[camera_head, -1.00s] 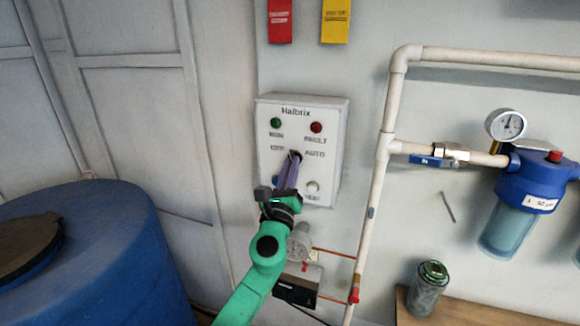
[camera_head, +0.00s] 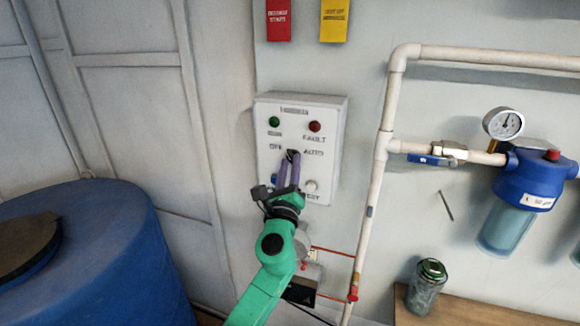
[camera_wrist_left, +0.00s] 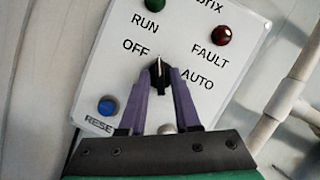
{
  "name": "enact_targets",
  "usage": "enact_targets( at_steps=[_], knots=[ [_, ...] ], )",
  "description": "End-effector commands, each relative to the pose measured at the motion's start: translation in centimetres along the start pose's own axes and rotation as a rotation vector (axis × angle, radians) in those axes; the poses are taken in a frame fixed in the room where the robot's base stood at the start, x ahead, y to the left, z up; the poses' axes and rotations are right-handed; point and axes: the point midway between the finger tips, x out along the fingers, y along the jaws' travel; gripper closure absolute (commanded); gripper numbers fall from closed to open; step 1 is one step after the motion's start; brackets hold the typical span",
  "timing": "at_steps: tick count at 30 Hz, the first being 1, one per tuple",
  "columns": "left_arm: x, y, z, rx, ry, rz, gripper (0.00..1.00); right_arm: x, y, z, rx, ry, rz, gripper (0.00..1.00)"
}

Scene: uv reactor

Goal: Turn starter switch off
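The starter switch (camera_wrist_left: 160,75) is a black rotary knob on the white control panel (camera_head: 330,130), between the OFF and AUTO labels. In the left wrist view its pale pointer line stands upright in the picture, which is tilted toward the OFF side of the panel's own upright. My left gripper (camera_head: 289,163) reaches it from below. Its two purple fingers (camera_wrist_left: 160,82) flank the knob and look closed on its sides. The fingers hide part of the knob in the head view. My right gripper is in neither view.
The panel has a green RUN lamp (camera_head: 274,121), a red FAULT lamp (camera_head: 315,126), a blue RESET button (camera_wrist_left: 107,106) and a pale button (camera_head: 311,186). White pipes (camera_head: 379,180) run to its right. A blue tank (camera_head: 110,260) stands at left.

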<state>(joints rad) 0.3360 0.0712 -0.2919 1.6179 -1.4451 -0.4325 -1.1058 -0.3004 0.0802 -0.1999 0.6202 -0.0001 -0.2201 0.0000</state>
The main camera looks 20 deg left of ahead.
Motion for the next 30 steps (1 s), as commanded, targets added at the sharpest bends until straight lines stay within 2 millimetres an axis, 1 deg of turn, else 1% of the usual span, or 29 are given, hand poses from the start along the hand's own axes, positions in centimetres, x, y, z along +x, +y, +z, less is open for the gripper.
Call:
enact_targets(
  at_steps=[10,14,17,27,30],
  knots=[
    [-0.1,0.0,0.0,0.001,-0.001,-0.001,0.57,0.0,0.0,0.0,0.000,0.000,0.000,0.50],
    [-1.2,0.1,-0.1,0.001,0.000,-0.001,0.57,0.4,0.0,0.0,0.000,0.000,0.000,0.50],
    [-3.0,0.1,-0.2,-0.001,0.001,-0.002,0.57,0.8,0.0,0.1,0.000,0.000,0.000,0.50],
    [-10.8,0.3,-0.5,0.001,0.002,0.000,0.57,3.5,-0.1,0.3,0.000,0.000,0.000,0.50],
    [-12.7,0.2,-0.4,0.000,0.002,-0.001,0.57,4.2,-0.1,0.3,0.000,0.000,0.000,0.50]
  ],
)
